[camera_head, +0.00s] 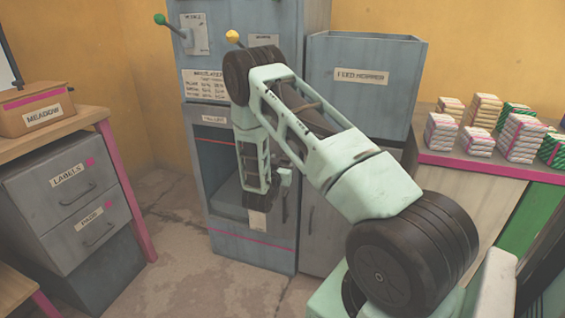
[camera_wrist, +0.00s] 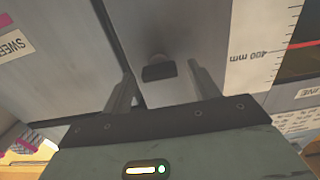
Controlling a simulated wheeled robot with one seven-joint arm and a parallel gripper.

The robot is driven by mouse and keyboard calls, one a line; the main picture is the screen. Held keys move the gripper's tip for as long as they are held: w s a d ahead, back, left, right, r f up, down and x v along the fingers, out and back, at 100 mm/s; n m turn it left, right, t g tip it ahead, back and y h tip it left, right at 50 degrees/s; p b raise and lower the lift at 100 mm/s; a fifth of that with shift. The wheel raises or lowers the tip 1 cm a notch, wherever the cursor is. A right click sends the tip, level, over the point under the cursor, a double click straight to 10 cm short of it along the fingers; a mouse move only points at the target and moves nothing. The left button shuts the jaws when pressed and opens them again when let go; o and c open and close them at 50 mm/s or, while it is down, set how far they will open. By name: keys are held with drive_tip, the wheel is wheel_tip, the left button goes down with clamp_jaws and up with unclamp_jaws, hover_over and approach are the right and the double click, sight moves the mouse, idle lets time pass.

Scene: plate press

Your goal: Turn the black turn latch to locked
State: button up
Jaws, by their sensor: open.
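The black turn latch (camera_wrist: 159,71) shows in the wrist view, on the grey front of the machine, beside a seam between panels. My gripper (camera_wrist: 160,80) is open, with one finger on each side of the latch and a gap to each. Whether the fingertips reach the latch's depth is hard to tell. In the head view my gripper (camera_head: 283,180) is partly hidden behind my arm, in front of the grey press cabinet (camera_head: 225,225). I cannot make out the latch for sure in the head view.
A white scale strip (camera_wrist: 262,45) runs beside the latch. A grey feed hopper (camera_head: 365,95) stands at the right, near a counter with stacked packets (camera_head: 520,138). A drawer unit (camera_head: 68,190) stands at the left. The floor (camera_head: 180,240) between is clear.

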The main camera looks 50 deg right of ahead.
drive_tip(key=shift+d, duration=0.1)
drive_tip(key=c, duration=1)
drive_tip(key=m+b, duration=0.3)
drive_tip(key=m, duration=0.1)
drive_tip(key=shift+f+m+b, duration=0.15)
drive_tip(key=shift+m+b, duration=0.15)
drive_tip(key=shift+m, duration=0.1)
drive_tip(key=m+b, duration=1.3)
drive_tip(key=shift+s+d+f, duration=0.1)
drive_tip(key=shift+s+f, duration=0.1)
drive_tip(key=shift+r+b, duration=0.1)
drive_tip(key=shift+b, duration=0.3)
